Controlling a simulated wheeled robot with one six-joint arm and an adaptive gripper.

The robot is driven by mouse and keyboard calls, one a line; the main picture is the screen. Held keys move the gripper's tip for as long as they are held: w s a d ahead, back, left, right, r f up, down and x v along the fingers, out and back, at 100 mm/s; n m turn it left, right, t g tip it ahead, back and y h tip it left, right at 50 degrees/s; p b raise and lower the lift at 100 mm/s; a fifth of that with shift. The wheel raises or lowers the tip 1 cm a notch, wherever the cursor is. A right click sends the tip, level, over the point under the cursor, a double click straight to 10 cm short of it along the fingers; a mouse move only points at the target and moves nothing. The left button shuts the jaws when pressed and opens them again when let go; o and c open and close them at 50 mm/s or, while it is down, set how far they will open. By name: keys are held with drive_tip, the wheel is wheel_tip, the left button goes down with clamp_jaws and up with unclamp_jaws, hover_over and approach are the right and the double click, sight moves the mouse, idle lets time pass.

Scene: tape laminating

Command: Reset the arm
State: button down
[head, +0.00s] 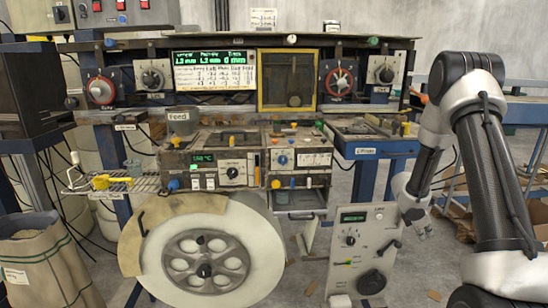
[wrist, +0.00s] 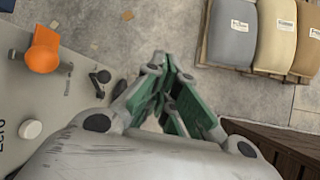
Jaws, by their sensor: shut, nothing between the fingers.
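My arm rises at the right of the head view and bends down at its elbow. My gripper (head: 421,229) hangs low there, just right of a light grey control panel (head: 347,262) that stands near the floor. In the wrist view my gripper (wrist: 165,60) points down over the grey floor. Its green-padded fingers come together at the tips and hold nothing. The panel also shows at the left of the wrist view (wrist: 25,85), with an orange knob (wrist: 42,52) and a white button (wrist: 30,130). The gripper appears apart from the panel.
The laminating machine (head: 240,160) with its large white roll (head: 245,250) fills the middle of the head view. A blue-framed table (head: 385,147) stands right of it. In the wrist view, several sacks (wrist: 235,35) lie at the upper right. Bare floor lies below the gripper.

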drive_tip(key=s+a+r+m+g+y, duration=0.1)
drive_tip(key=s+a+r+m+g, duration=0.2)
drive_tip(key=s+r+m, duration=1.25)
drive_tip(key=s+a+r+m+t+y, duration=0.1)
drive_tip(key=s+a+r+t+y, duration=0.4)
drive_tip(key=s+a+r, duration=1.1)
drive_tip(key=shift+s+a+r+t, duration=0.4)
drive_tip(key=shift+s+r+t, duration=0.25)
drive_tip(key=shift+r, duration=0.25)
